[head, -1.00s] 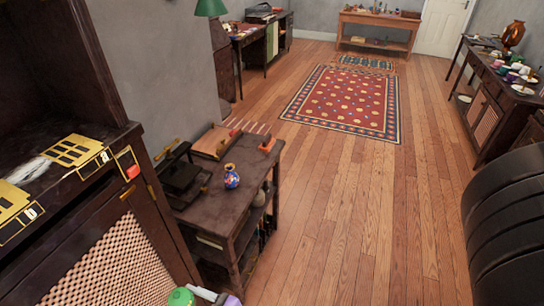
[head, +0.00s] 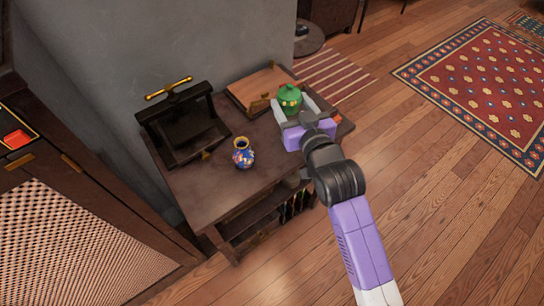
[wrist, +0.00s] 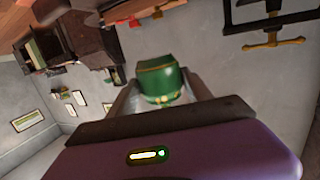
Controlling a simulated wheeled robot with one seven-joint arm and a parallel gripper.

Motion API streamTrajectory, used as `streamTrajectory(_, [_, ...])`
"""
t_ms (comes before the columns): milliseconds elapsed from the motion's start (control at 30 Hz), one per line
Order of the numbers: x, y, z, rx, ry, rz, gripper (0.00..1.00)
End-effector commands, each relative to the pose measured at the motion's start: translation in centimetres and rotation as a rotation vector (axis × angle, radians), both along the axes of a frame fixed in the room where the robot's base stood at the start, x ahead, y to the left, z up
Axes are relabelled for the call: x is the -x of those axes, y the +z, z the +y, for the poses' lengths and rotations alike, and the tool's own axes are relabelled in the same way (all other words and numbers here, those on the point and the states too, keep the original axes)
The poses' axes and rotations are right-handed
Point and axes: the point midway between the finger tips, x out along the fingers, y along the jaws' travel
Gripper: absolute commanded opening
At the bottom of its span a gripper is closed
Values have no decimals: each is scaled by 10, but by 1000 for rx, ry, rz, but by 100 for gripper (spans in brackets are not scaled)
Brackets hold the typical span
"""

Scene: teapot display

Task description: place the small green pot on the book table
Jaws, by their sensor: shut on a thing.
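The small green pot (head: 290,99) has yellow marks and a knobbed lid. My gripper (head: 292,108) is shut on it, with one finger on each side. In the head view the pot shows over the far right end of the dark book table (head: 205,195), in front of the wooden box there. I cannot tell whether its base touches anything. In the wrist view the green pot (wrist: 161,82) sits between the fingers, and its lower part is partly hidden by my gripper.
A blue patterned vase (head: 243,154) stands on the table's middle. A black press with a brass handle (head: 180,120) is at the back left, and a wooden box (head: 258,88) at the back right. The table's front left top is bare. A lattice cabinet (head: 80,230) stands at left.

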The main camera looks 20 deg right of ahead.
Motion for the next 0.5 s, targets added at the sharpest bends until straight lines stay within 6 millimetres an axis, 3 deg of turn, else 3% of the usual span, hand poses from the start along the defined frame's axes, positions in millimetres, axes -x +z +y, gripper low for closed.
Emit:
streamTrajectory(133, [-15, 29, 8, -7, 16, -7, 9])
streamTrajectory(267, [-18, 40, 11, -9, 24, 0, 9])
streamTrajectory(367, [-18, 30, 12, -9, 26, 7, 9])
streamTrajectory(500, [-18, -3, 12, -9, 26, 11, 9])
